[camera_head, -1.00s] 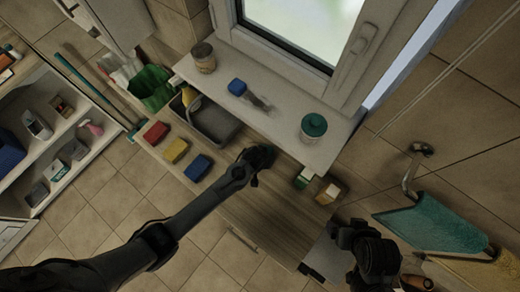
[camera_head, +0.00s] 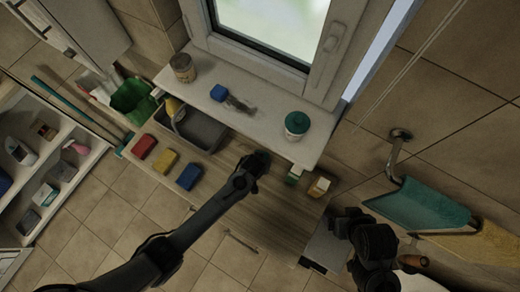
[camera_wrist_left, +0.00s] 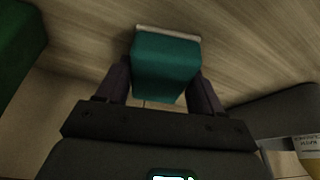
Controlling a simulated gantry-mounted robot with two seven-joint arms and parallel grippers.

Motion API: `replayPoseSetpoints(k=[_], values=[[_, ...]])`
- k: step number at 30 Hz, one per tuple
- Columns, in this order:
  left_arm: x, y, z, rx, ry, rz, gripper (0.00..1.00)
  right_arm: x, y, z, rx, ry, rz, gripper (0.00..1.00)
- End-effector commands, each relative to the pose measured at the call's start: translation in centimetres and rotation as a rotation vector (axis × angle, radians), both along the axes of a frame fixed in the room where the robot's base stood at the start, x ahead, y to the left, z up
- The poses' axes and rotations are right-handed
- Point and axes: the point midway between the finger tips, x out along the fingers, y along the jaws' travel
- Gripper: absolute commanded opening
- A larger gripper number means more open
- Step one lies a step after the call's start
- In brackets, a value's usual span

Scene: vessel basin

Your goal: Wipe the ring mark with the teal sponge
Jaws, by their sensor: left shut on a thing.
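My left gripper (camera_head: 257,166) is over the wooden worktop (camera_head: 275,205), just in front of the window sill. In the left wrist view its fingers (camera_wrist_left: 165,85) are shut on the teal sponge (camera_wrist_left: 165,62), which has a pale strip along its far edge. The sponge is mostly hidden by the gripper in the head view. The wood grain shows just beyond the sponge; I cannot tell whether it touches. I cannot make out a ring mark in either view. My right gripper (camera_head: 372,245) is at the lower right, dark, with its fingers not clear.
Red (camera_head: 144,146), yellow (camera_head: 165,161) and blue (camera_head: 189,176) sponges lie left on the worktop, beside a grey basin (camera_head: 200,130). The sill holds a can (camera_head: 183,68), a blue-ended item (camera_head: 218,92) and a teal-lidded jar (camera_head: 297,125). Small boxes (camera_head: 319,186) stand right.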

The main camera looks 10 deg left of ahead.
Motion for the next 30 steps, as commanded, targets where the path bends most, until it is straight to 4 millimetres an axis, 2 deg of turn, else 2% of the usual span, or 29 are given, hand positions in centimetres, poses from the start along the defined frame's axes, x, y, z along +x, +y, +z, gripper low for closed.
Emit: replayPoseSetpoints(k=[7,19,30], values=[[0.8,2.1,0.2,0.002,0.002,0.003,0.34,0.0,0.1,0.7,0.005,0.000,-0.004,0.89],[1.6,3.6,0.2,0.001,-0.001,0.002,0.34,0.0,0.1,1.0,0.005,0.000,-0.004,0.89],[2.7,6.3,0.0,0.001,-0.002,0.003,0.34,0.0,-0.1,1.3,-0.004,-0.001,0.003,0.89]])
